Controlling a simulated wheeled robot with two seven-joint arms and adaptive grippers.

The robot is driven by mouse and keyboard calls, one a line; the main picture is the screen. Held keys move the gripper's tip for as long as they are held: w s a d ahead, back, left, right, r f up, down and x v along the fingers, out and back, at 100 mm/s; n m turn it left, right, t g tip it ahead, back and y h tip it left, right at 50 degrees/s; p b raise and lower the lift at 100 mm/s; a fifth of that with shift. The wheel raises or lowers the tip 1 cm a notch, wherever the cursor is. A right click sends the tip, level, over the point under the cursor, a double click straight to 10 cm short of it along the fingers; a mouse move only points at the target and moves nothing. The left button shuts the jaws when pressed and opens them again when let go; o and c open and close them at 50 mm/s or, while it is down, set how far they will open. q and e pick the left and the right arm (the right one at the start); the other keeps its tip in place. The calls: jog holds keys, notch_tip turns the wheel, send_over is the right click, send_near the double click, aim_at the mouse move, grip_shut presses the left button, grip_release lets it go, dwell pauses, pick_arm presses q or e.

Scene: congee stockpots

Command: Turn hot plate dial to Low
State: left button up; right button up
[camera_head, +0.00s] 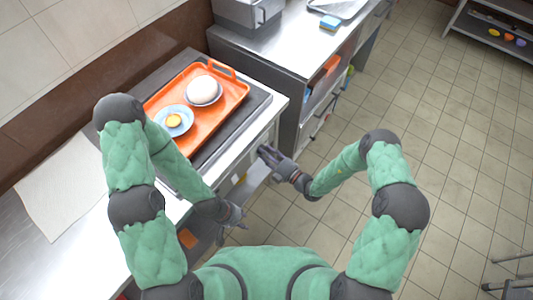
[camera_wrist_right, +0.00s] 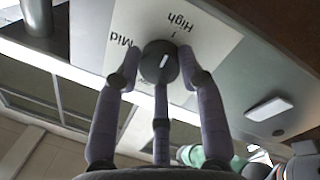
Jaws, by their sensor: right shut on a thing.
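The hot plate dial (camera_wrist_right: 158,62) is a dark round knob with a white mark on a white label plate (camera_wrist_right: 200,40). "High" and "Mid" are readable on the plate; "Low" is not seen. My right gripper (camera_wrist_right: 160,75) is shut on the dial, with fingers on both sides and a third below it in the picture. In the head view, my right gripper (camera_head: 270,157) is at the counter's front face, and the dial cannot be made out. My left gripper (camera_head: 235,215) hangs low by the counter front, away from the dial; its finger opening is unclear.
An orange tray (camera_head: 232,101) with a bowl holding a white mound (camera_head: 203,90) and a plate with an egg-like item (camera_head: 174,120) rests on the dark hot plate top (camera_head: 262,103). A steel counter (camera_head: 270,50) stands behind. Tiled floor at right is open.

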jog(key=shift+s+a+n, duration=0.1)
jog(key=shift+a+n, duration=0.05)
jog(key=shift+n, duration=0.35)
jog(key=shift+w+d+f+m+g+y+p, duration=0.15)
jog(key=shift+m+g+y, duration=0.35)
jog(key=shift+m, duration=5.25)
jog(key=shift+w+d+m+g+y+p, duration=0.1)
jog(key=shift+m+g+y, duration=0.4)
jog(key=shift+m, duration=5.3)
jog(key=shift+w+d+f+m+g+y+p, duration=0.25)
jog(key=shift+m+g, duration=0.45)
jog(key=shift+m, duration=5.05)
jog(key=shift+s+a+r, duration=0.15)
jog(key=shift+r, duration=0.05)
